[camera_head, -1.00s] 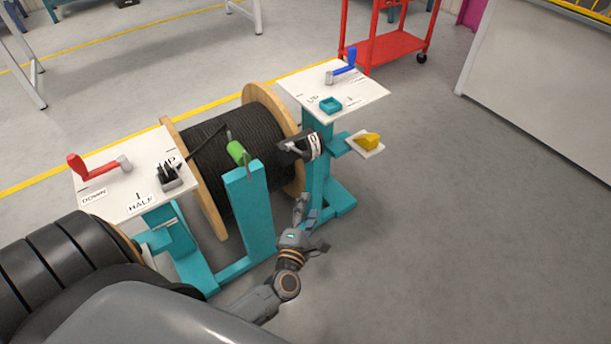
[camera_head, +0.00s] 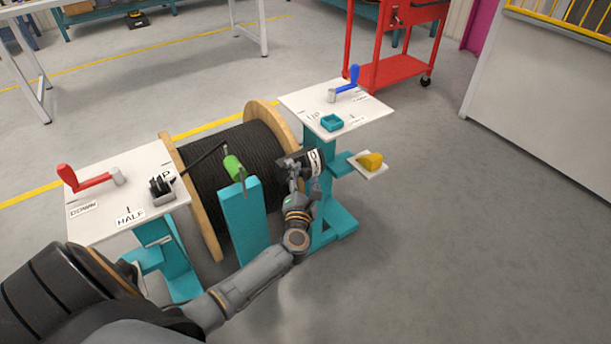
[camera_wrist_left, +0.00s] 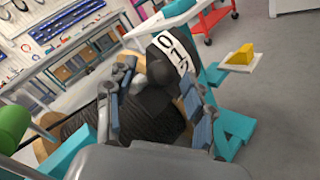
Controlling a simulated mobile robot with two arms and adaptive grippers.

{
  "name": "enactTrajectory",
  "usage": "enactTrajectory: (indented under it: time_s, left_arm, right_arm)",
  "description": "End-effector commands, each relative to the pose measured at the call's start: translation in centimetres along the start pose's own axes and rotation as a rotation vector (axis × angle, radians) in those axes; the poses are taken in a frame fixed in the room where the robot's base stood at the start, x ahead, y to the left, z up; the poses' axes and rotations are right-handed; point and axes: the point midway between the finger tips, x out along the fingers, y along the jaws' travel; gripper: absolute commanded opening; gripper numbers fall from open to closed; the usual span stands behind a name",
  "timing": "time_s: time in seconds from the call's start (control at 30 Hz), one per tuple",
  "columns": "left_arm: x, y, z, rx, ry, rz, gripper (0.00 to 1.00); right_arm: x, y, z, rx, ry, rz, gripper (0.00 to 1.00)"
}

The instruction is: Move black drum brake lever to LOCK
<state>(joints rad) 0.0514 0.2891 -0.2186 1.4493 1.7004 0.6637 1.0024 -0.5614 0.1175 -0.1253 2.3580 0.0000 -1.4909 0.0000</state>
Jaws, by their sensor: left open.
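A black cylinder (camera_head: 292,159) with a white printed band (camera_head: 316,162) sits beside the cable drum (camera_head: 235,160), near the right stand. No LOCK label is readable, and I cannot tell which part is the brake lever. My left gripper (camera_head: 304,177) is at the near side of this cylinder, fingers pointing up at it. In the left wrist view the gripper (camera_wrist_left: 158,78) is open, with its fingers spread either side of the black cylinder (camera_wrist_left: 160,62). Contact cannot be told. My right gripper is not in view.
The left panel (camera_head: 100,220) carries a red crank (camera_head: 82,180) and a black lever block (camera_head: 161,187). A yellow wedge (camera_head: 369,160) is on a small shelf. Floor at right is clear.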

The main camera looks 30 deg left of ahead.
Motion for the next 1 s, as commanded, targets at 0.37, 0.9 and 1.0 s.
enactTrajectory:
  time_s: [0.37, 0.9, 1.0]
  left_arm:
    - [1.6, 0.0, 0.0, -0.001, 0.000, -0.001, 0.54]
    - [1.6, 0.0, 0.0, 0.000, 0.000, -0.001, 0.00]
    - [1.6, -0.1, 0.0, 0.000, 0.000, -0.001, 0.00]
  right_arm:
    - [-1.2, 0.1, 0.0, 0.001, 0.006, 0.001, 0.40]
    - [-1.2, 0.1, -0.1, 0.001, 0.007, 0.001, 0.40]
    - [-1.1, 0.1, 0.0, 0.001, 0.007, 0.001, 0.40]
